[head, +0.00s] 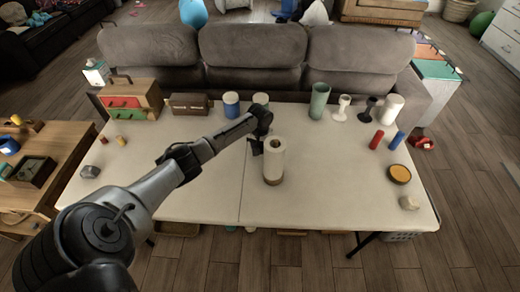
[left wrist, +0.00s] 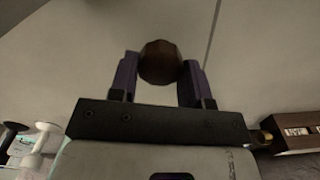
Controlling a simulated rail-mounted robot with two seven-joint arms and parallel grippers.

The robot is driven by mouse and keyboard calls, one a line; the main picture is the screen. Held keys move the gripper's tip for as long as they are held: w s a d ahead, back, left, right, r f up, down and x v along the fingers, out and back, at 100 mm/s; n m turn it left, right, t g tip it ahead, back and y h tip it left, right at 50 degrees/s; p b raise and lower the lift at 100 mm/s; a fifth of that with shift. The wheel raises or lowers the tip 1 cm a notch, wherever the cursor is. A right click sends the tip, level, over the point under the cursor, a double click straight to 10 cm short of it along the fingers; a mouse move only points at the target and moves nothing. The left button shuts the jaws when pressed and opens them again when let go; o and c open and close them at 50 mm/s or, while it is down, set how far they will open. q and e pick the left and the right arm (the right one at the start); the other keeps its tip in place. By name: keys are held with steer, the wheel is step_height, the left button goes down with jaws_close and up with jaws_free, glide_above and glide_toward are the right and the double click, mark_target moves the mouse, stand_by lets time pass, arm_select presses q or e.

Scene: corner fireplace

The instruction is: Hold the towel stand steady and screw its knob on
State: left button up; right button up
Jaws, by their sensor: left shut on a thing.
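The towel stand (head: 273,162) is upright near the middle of the white table. It carries a pale paper roll, with a brown base below and a dark opening at its top. My left gripper (head: 257,147) is just behind and left of the stand in the head view. In the left wrist view its two fingers (left wrist: 160,80) are closed on a brown faceted knob (left wrist: 160,61). The knob is apart from the stand's top. The stand does not show clearly in the left wrist view. My right gripper is not in view.
A green vase (head: 319,101), white goblet (head: 341,107) and black goblet (head: 367,109) stand at the back right. Red (head: 376,139) and blue (head: 397,140) cylinders are farther right. A drawer box (head: 130,99) is at back left. The table's front middle is clear.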

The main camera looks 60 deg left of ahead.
mark_target(260, 147)
arm_select(q)
step_height(260, 147, up, 15)
steer(key=p, duration=0.3)
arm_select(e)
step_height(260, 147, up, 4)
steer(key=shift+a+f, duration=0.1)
arm_select(q)
steer(key=w+d+r+m, duration=0.1)
steer(key=w+d+r, duration=0.15)
steer(key=d, duration=0.35)
steer(key=w+d+r+m, duration=0.1)
steer(key=w+d+r, duration=0.1)
steer(key=d+r, duration=0.35)
steer(key=w+d+r+m, duration=0.2)
steer(key=d, duration=0.6)
steer(key=s+d+r+m, duration=0.2)
steer(key=s+d+r, duration=0.1)
steer(key=d, duration=0.6)
steer(key=s+d+r+m, duration=0.2)
steer(key=s+d, duration=0.3)
steer(key=d, duration=0.4)
steer(key=shift+r, duration=0.55)
steer(key=shift+d, duration=0.1)
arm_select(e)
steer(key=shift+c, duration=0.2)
